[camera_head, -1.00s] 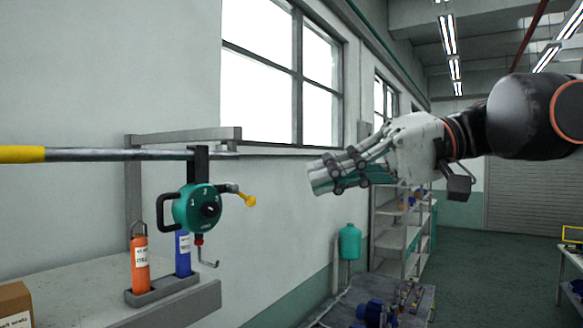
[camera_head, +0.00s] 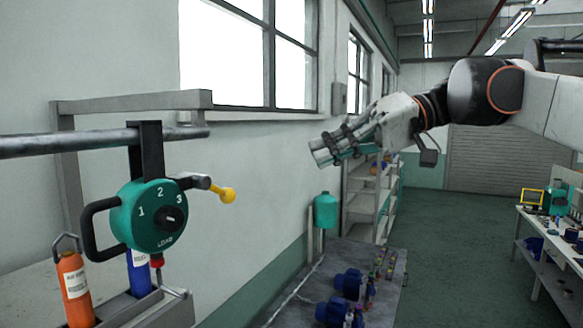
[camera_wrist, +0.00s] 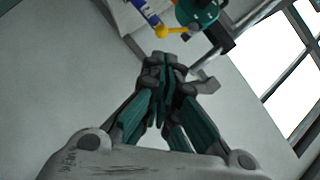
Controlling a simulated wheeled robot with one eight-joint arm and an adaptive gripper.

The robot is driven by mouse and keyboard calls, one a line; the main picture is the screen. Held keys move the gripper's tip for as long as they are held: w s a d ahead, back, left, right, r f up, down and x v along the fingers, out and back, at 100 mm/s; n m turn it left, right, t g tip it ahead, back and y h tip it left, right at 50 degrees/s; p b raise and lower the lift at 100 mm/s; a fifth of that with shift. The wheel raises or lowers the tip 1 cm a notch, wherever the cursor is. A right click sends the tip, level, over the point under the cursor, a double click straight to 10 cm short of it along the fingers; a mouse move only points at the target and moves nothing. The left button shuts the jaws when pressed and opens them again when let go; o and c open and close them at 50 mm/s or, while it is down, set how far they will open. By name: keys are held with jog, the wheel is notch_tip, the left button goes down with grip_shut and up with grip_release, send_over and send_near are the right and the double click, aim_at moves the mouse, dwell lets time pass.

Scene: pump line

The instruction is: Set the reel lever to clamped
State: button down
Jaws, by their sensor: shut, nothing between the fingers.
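The green reel (camera_head: 155,216) hangs by a black bracket from a grey bar at the left in the head view. Its face carries the numbers 1, 2, 3, a black central knob and a black side handle. A short grey lever with a yellow ball end (camera_head: 228,194) sticks out from its right side. My gripper (camera_head: 318,152) is shut and empty, to the right of the lever and apart from it, pointing left. In the wrist view, the shut fingertips (camera_wrist: 163,62) lie below the yellow ball (camera_wrist: 162,31), with the reel (camera_wrist: 197,12) at the top edge.
Orange (camera_head: 75,288) and blue (camera_head: 139,272) cylinders stand in a grey holder below the reel. The grey bar (camera_head: 70,142) and a wall bracket (camera_head: 130,103) run beside the window. A bench with blue pumps (camera_head: 348,284) is lower centre.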

jog(key=p, duration=0.3)
send_near(217, 190)
jog(key=w+a+f, duration=0.3)
jog(key=w+a, duration=0.1)
jog(key=shift+s+a, duration=0.2)
jog(key=shift+a, duration=0.2)
